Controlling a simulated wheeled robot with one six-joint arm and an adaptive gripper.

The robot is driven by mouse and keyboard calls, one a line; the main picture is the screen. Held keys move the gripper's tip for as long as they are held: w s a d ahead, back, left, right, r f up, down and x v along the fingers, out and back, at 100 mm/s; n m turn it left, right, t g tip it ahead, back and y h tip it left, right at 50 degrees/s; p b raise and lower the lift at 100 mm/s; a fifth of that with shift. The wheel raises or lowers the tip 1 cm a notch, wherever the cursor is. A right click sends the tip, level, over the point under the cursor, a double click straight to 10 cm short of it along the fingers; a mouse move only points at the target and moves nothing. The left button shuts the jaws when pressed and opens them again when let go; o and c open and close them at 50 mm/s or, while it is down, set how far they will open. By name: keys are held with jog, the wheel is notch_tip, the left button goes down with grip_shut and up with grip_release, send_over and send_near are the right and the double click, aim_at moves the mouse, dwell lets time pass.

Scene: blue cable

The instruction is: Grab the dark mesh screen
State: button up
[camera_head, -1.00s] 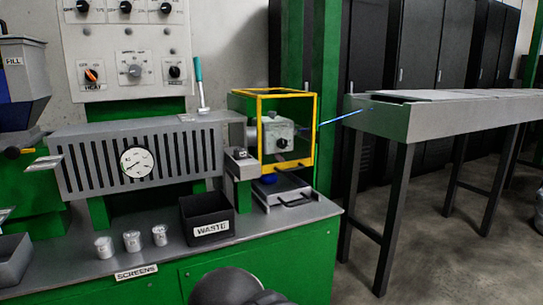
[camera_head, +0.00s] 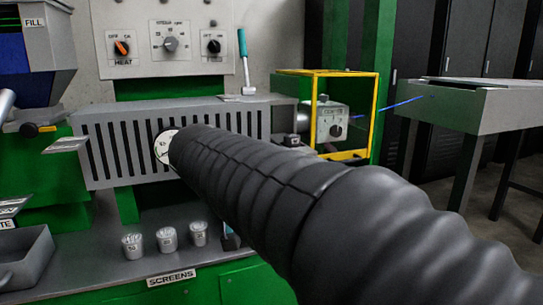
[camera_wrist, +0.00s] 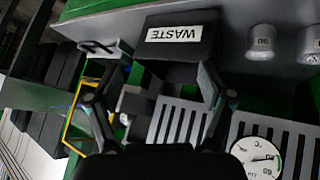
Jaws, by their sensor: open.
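I cannot make out the dark mesh screen for certain in either view. In the wrist view my gripper (camera_wrist: 155,80) is open, its two fingers apart with nothing between them. Beyond the fingers lie the slotted barrel cover (camera_wrist: 178,122) and the black WASTE bin (camera_wrist: 205,48). In the head view my thick dark arm crosses the middle and right and hides the gripper and most of the bin. Three small pale cups (camera_head: 168,240) stand on the bench above the SCREENS label (camera_head: 171,277).
A yellow-framed guard (camera_head: 346,73) surrounds a grey die block (camera_head: 332,122) at the barrel's end. A blue cable (camera_head: 403,103) runs from there to the grey trough (camera_head: 475,112) at right. A grey tray (camera_head: 22,257) sits at lower left.

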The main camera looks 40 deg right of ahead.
jog(key=w+d+r+m+h+b, duration=0.45)
jog(key=w+d, duration=0.25)
jog(key=w, duration=0.2)
jog(key=m+g+h+b, duration=0.1)
jog(key=m+g+h, duration=0.1)
jog(key=m+h, duration=0.25)
send_near(287, 138)
jog(key=shift+m, duration=0.4)
jog(key=x, duration=0.7)
jog(key=shift+d+f, duration=0.1)
jog(key=shift+p+x, duration=0.4)
jog(key=shift+x, duration=2.2)
jog(key=shift+w, duration=0.1)
jog(key=c, duration=1.4)
